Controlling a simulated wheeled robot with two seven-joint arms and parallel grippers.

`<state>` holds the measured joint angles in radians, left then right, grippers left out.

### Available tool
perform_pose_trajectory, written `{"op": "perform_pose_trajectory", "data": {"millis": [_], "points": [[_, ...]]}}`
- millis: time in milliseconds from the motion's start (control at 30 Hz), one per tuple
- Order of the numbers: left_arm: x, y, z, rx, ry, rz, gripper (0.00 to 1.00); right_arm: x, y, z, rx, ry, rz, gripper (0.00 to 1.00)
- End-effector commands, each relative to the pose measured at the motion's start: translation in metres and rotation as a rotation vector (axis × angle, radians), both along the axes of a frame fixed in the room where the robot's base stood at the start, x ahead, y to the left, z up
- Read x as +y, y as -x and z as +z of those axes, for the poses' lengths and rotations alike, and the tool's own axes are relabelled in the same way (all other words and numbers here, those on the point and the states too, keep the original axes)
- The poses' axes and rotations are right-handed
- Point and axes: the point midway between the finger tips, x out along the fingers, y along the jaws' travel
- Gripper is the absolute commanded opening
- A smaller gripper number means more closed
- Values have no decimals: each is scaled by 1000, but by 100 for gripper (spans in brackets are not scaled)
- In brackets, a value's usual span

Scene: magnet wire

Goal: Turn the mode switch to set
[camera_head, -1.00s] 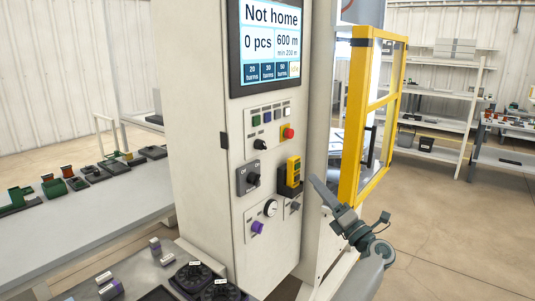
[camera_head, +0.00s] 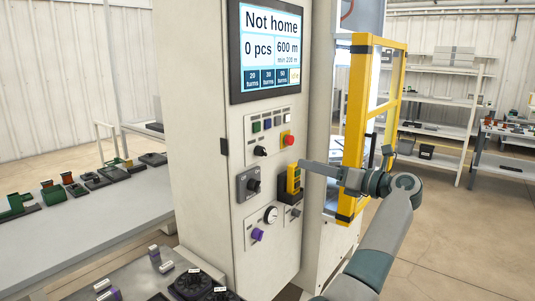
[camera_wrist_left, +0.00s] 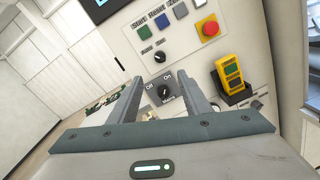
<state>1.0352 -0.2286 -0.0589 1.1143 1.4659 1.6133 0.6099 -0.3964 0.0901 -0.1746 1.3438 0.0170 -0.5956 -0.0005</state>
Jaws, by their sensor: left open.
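The control panel carries a small black selector knob (camera_head: 261,151) under a row of buttons; I take it to be the mode switch, but its labels are too small to read. In the left wrist view the small knob (camera_wrist_left: 160,57) sits beyond my fingertips. Below it is a larger black rotary switch (camera_head: 253,185) on a grey plate, marked On and Off in the wrist view (camera_wrist_left: 164,91). My left gripper (camera_head: 305,164) is in front of the panel, right of both knobs. In the wrist view the gripper (camera_wrist_left: 160,88) is open and empty, its fingers framing the larger switch.
A red emergency button (camera_head: 289,140) and a yellow handheld unit (camera_head: 293,178) in a black holder are close to my gripper. A purple knob (camera_head: 257,234) and a gauge (camera_head: 271,214) sit lower. A yellow door frame (camera_head: 354,130) stands behind my arm. The screen (camera_head: 268,45) reads "Not home".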

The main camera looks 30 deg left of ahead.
Motion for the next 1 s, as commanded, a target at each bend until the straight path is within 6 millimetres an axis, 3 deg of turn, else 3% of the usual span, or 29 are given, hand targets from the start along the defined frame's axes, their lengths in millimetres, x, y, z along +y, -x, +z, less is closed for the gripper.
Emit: {"op": "perform_pose_trajectory", "data": {"millis": [267,1000], "points": [[29,-3,2,1,-3,3,44,8,-4,3,-42,-14,5,31],[152,-20,2,2,-4,1,44,39,-30,30,-256,-76,31,31]]}}
